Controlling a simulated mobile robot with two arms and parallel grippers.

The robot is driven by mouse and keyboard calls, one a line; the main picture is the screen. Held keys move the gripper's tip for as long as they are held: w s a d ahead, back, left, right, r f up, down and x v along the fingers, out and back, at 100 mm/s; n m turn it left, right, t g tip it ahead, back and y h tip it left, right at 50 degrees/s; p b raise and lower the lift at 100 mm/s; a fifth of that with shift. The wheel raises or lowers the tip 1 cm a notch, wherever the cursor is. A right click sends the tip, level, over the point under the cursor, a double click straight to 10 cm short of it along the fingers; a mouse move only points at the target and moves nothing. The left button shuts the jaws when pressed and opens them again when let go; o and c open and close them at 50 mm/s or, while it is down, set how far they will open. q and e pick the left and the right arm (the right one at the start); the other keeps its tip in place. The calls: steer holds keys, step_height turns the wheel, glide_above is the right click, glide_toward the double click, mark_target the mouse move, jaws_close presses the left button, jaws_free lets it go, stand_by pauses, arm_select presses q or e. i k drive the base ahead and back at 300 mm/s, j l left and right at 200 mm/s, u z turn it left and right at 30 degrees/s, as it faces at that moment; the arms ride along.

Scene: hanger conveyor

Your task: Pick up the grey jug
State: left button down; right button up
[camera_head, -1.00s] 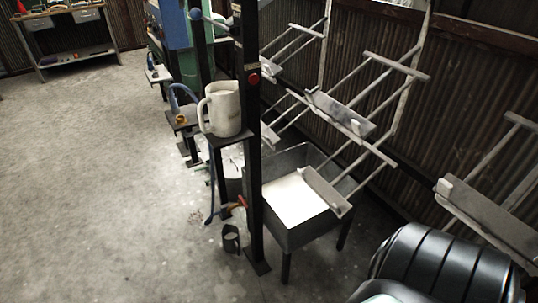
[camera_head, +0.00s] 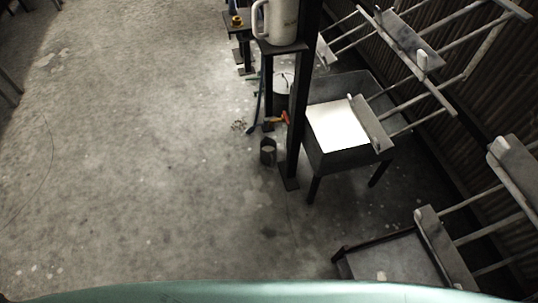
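A pale, grey-white jug (camera_head: 276,22) stands upright at the top of the camera_head view, on a small dark shelf (camera_head: 282,48) fixed to a dark post. Its handle (camera_head: 257,18) is on its left side. The jug's top is cut off by the upper edge of the picture. Neither of my grippers shows in this view.
The dark post (camera_head: 299,110) stands beside the jug. A grey tub on legs (camera_head: 343,160) is right of it, under hanger racks (camera_head: 405,40). A small dark can (camera_head: 268,152) sits on the floor. The concrete floor (camera_head: 130,150) at left is clear.

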mark_target(268, 146)
steer(key=z, duration=0.65)
steer(key=i+j+z, duration=0.15)
steer(key=j+z, duration=0.2)
steer(key=i+j+z, duration=0.1)
steer(key=j+z, duration=0.2)
steer(key=j, duration=0.3)
steer(key=j+z, duration=0.35)
steer(key=j, duration=0.15)
steer(key=i+j, duration=0.05)
